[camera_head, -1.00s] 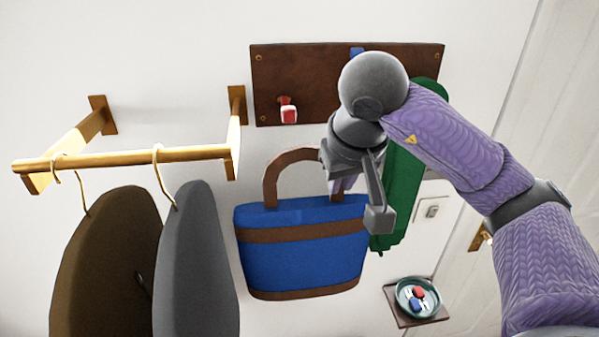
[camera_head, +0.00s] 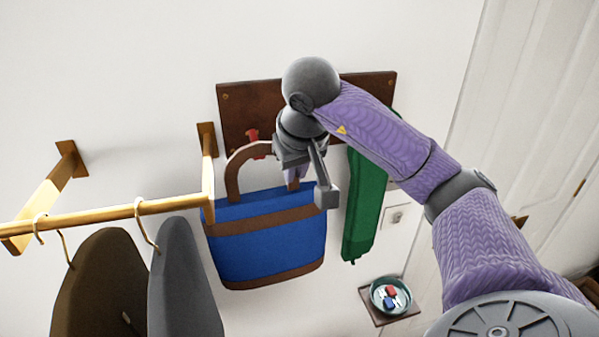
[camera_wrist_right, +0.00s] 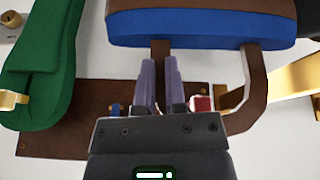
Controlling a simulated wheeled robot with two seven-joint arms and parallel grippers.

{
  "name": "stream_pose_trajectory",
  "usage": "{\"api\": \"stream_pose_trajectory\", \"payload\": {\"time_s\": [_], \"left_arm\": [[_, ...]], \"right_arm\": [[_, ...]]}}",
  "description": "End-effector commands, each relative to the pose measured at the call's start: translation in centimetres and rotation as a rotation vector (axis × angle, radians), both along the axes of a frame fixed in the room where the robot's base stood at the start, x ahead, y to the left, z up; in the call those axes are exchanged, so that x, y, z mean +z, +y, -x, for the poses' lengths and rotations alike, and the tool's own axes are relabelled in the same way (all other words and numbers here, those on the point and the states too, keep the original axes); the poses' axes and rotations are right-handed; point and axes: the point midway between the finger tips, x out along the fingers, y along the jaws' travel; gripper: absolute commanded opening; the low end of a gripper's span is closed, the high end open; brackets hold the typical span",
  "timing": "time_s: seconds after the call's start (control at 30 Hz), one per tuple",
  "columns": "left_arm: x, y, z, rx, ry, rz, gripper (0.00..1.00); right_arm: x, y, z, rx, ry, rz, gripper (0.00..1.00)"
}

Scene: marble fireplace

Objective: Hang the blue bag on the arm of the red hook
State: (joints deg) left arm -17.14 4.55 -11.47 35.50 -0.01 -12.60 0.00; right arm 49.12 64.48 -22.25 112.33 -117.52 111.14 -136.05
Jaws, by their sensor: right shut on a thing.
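The blue bag (camera_head: 265,240) with brown bands and a brown handle hangs from my right gripper (camera_head: 297,173). That gripper is shut on the right part of the handle; the wrist view also shows its purple fingers (camera_wrist_right: 159,82) at the handle and the bag's blue side (camera_wrist_right: 190,27). The red hook (camera_head: 253,136) is on the dark wooden board (camera_head: 232,100), just above the handle's top in the head view, its lower end close to or behind the handle. The red hook (camera_wrist_right: 201,103) is right of the fingers in the wrist view. I cannot tell whether handle and hook touch. My left gripper is out of view.
A brass rail (camera_head: 100,215) with dark garments on hangers stands left of the bag. A green item (camera_head: 362,205) hangs to the right. A small dish (camera_head: 390,295) sits on a ledge at lower right. A blue hook (camera_wrist_right: 116,109) shows in the wrist view.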

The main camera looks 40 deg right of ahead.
Motion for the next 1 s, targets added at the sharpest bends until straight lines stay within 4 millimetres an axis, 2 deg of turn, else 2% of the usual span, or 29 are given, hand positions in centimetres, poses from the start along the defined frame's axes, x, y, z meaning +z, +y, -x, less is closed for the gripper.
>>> {"api": "stream_pose_trajectory", "payload": {"time_s": [0.73,1.0], "left_arm": [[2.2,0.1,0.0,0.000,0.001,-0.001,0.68],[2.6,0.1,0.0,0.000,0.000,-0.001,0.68]], "right_arm": [[-0.2,-2.9,-5.4,-0.001,0.000,-0.001,0.00],[-1.4,-3.6,-6.4,-0.001,0.001,0.001,0.00]]}}
